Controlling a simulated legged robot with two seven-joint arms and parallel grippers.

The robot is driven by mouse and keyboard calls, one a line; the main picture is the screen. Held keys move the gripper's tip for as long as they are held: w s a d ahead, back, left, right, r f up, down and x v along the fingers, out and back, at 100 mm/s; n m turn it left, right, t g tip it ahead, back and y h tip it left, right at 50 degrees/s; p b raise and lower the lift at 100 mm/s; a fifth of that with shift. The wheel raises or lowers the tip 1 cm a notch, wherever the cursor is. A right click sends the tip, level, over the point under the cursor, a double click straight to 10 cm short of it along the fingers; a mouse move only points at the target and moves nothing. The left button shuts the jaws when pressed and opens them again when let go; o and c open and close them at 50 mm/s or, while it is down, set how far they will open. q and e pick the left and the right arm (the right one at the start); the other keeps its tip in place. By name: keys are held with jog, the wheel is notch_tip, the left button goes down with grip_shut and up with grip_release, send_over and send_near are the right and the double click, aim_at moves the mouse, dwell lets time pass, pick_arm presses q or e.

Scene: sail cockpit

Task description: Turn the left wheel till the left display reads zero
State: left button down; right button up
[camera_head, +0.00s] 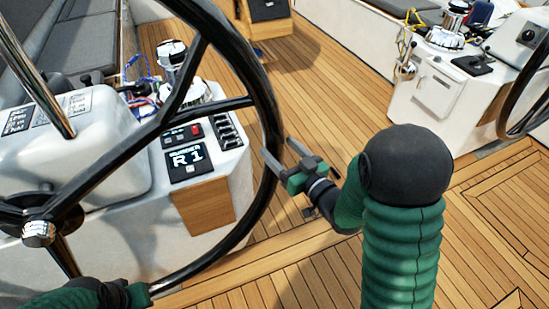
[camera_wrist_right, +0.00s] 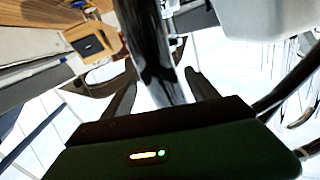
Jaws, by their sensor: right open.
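The left wheel (camera_head: 272,110) has a black rim, dark spokes and a shiny hub (camera_head: 38,233) at the left in the head view. The left display (camera_head: 187,160) on the white console behind it reads "R 1" under a small heading. My right gripper (camera_head: 278,147) is open at the right side of the rim. In the right wrist view, the rim (camera_wrist_right: 152,45) passes between its two spread fingers (camera_wrist_right: 162,85). Part of my left gripper (camera_head: 138,294) shows at the bottom left by the lower rim; its fingers are not clear.
The white left console (camera_head: 120,235) carries a red button (camera_head: 196,130), switches and a winch (camera_head: 172,55). A second console (camera_head: 430,100) and the right wheel (camera_head: 520,100) stand at the right. The wooden deck (camera_head: 330,90) between them is largely clear.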

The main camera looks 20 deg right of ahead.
jog(key=shift+w+a, duration=0.15)
jog(key=shift+w, duration=0.65)
jog(key=shift+w+a, duration=0.15)
jog(key=shift+w, duration=0.6)
jog(key=shift+s, duration=0.1)
grip_shut()
